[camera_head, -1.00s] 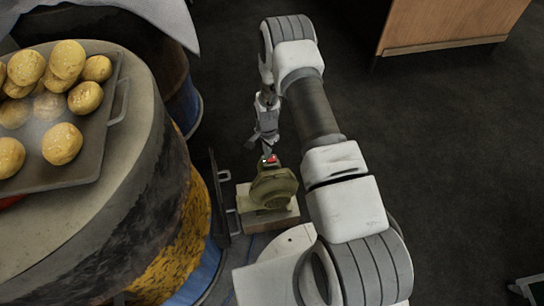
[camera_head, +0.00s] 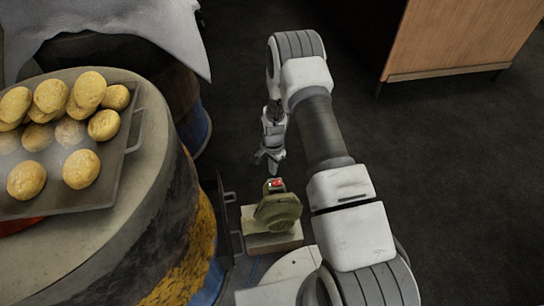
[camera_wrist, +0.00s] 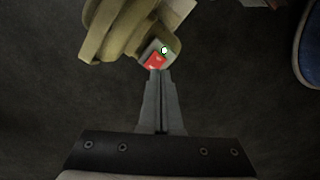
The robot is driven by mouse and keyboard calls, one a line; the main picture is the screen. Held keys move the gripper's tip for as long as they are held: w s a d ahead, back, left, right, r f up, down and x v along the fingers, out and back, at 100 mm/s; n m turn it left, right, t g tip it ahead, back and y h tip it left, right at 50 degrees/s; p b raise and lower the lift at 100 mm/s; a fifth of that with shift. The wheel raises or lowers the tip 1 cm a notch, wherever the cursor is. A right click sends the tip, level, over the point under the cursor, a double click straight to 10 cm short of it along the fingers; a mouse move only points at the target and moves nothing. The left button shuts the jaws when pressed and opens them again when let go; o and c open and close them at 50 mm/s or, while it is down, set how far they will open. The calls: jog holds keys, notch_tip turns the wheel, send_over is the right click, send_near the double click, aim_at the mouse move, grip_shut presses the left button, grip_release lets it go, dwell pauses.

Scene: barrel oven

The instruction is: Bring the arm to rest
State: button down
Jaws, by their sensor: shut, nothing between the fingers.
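My arm reaches across the middle of the head view, with the elbow at the top and my gripper (camera_head: 268,160) hanging down on its left side. In the wrist view my gripper (camera_wrist: 160,80) has its two fingers together with nothing between them. An olive-green device (camera_head: 277,208) with a red switch sits on a pale block below the fingertips in the head view. It also shows in the wrist view (camera_wrist: 118,30), with its red switch close beyond the fingertips; I cannot tell the exact gap there. In the head view the fingertips are apart from it.
A barrel (camera_head: 130,240) stands at the left, with a tray (camera_head: 128,130) of several round buns (camera_head: 81,169) on top. A dark hinged door (camera_head: 229,225) is beside the barrel. A wooden cabinet (camera_head: 460,35) stands at the upper right. The floor right of my arm is clear.

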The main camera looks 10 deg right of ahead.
notch_tip(320, 180, up, 33)
jog(key=s+n+t, duration=0.3)
jog(key=n, duration=0.2)
jog(key=s+r+n+t, duration=0.1)
jog(key=s+r+n, duration=0.2)
jog(key=s+r, duration=0.9)
jog(key=s+r+n+t, duration=0.2)
jog(key=s+r+n, duration=0.25)
jog(key=s, duration=0.75)
notch_tip(320, 180, up, 24)
jog(key=p, duration=2.4)
jog(key=shift+m, duration=0.25)
